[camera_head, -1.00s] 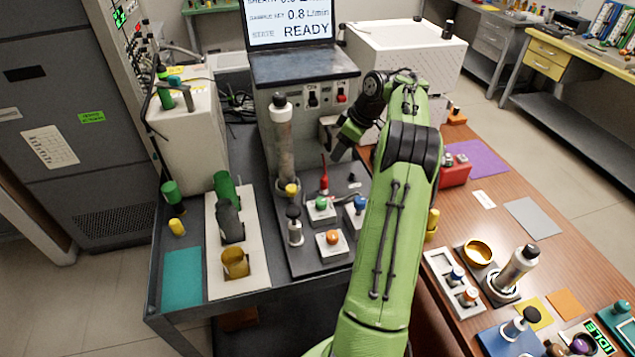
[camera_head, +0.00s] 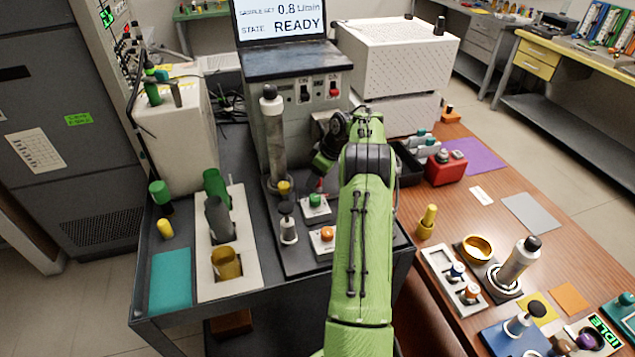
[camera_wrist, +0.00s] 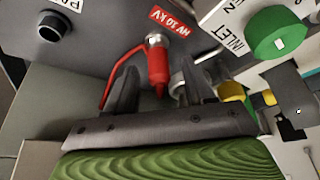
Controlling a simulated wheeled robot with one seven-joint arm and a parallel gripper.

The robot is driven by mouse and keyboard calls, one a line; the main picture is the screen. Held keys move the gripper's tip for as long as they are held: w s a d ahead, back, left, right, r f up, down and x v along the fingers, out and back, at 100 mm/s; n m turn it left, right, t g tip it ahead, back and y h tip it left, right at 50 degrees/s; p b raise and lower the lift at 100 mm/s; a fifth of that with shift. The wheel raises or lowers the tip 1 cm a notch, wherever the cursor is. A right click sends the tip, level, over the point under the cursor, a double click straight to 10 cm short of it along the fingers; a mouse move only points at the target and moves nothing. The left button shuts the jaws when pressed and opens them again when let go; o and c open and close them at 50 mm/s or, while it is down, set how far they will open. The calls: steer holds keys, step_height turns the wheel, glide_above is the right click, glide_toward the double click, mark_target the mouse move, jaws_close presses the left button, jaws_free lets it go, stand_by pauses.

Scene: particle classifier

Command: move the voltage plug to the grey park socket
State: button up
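The red voltage plug (camera_wrist: 158,68) with its red cable stands at a silver fitting beside a red "HV 10 kV" label in the wrist view. A bit of red shows below my gripper in the head view (camera_head: 320,183). My gripper (camera_wrist: 158,84) is open, with one finger on each side of the plug; I cannot tell whether either touches it. A dark round socket (camera_wrist: 50,27) by a partly cut-off label starting "PA", probably the park socket, is at the wrist view's upper left and looks empty. My arm hides that spot in the head view.
A green button (camera_head: 315,200) and an orange button (camera_head: 327,234) sit on the dark panel near the plug. A tall grey cylinder (camera_head: 273,140) stands to the left. The instrument with switches (camera_head: 310,90) rises behind.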

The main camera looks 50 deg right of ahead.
jaws_close()
step_height(320, 180, up, 10)
steer(key=p, duration=0.3)
steer(key=shift+p, duration=0.3)
